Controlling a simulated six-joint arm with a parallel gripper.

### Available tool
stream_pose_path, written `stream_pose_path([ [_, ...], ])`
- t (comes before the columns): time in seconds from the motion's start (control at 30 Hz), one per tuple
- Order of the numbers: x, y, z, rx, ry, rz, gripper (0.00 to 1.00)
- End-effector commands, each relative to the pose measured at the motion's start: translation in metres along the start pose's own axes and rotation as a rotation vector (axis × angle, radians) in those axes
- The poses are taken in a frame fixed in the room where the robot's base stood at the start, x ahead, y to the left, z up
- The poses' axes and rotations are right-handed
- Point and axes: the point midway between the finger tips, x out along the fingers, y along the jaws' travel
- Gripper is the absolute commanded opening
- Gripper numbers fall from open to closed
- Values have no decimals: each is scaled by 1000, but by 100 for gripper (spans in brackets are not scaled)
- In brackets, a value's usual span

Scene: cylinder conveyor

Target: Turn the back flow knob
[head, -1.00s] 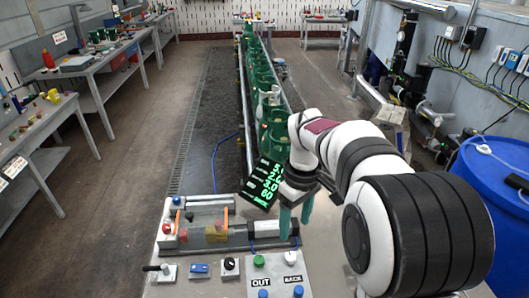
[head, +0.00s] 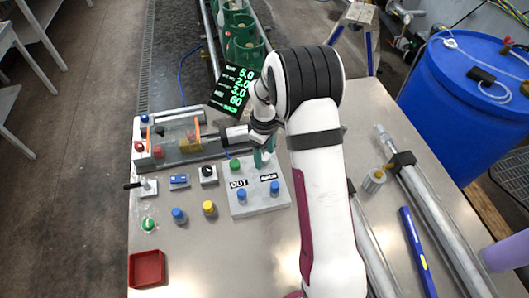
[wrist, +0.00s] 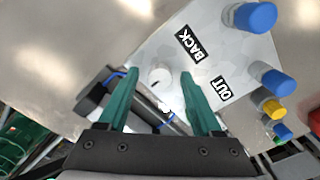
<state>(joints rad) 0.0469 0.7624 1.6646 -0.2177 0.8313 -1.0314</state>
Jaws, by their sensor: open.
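The grey panel (head: 255,207) carries an OUT label (head: 239,184) and a BACK label (head: 268,177). A green knob (head: 234,165) is behind OUT. A white knob (wrist: 159,77) is beyond BACK; my gripper hides it in the head view. Blue knobs stand in front of OUT (head: 242,195) and BACK (head: 275,188). My gripper (head: 263,158) is over the panel's back edge with green fingers pointing down. In the wrist view my gripper (wrist: 160,80) is open, with the white knob between its fingertips in the picture. I cannot tell whether they touch it.
A black display (head: 235,89) with green digits stands behind the panel. To its left are a black selector (head: 208,173), a blue switch (head: 179,181) and several buttons. A red tray (head: 147,268) is at the front left. A blue barrel (head: 465,100) stands at the right.

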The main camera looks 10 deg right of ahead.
Motion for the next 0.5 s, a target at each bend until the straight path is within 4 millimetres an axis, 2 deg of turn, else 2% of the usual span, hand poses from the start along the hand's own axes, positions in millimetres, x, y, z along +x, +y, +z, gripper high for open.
stream_pose_path([
  [0.17, 0, 0, 0, 0, 0, 0, 66],
  [0.5, 0, 0, 0, 0, 0, 0, 7],
])
